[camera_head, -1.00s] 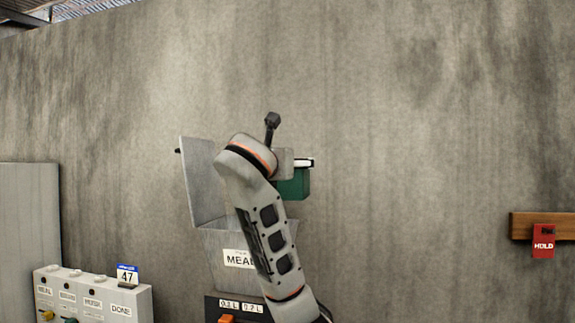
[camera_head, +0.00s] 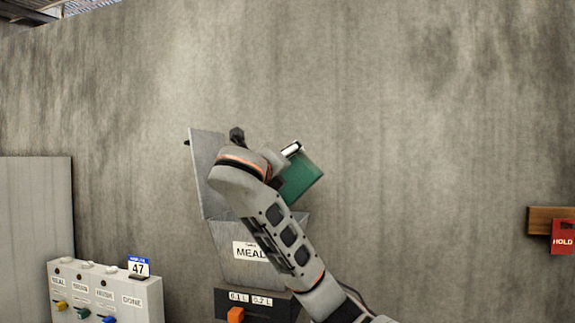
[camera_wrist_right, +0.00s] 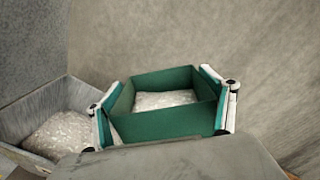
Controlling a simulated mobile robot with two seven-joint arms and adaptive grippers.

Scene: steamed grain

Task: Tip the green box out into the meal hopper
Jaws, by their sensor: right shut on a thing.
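The green box (camera_head: 303,178) is held tilted above the right side of the grey meal hopper (camera_head: 228,238), which bears a MEAL label. In the right wrist view the box (camera_wrist_right: 165,128) is open-topped, with pale grainy stuff inside. My right gripper (camera_wrist_right: 165,108) is shut on it, one finger at each side. In the head view my wrist hides most of this gripper and part of the hopper mouth. The hopper also shows at the left of the right wrist view (camera_wrist_right: 22,122), with a pale heap inside. My left gripper is not in view.
A raised grey plate (camera_head: 205,165) stands at the hopper's back left. Below the hopper is a dark panel (camera_head: 280,310) with an orange part. A white button box (camera_head: 100,285) stands at lower left. A red HOLD tag (camera_head: 563,237) hangs at right. A concrete wall is behind.

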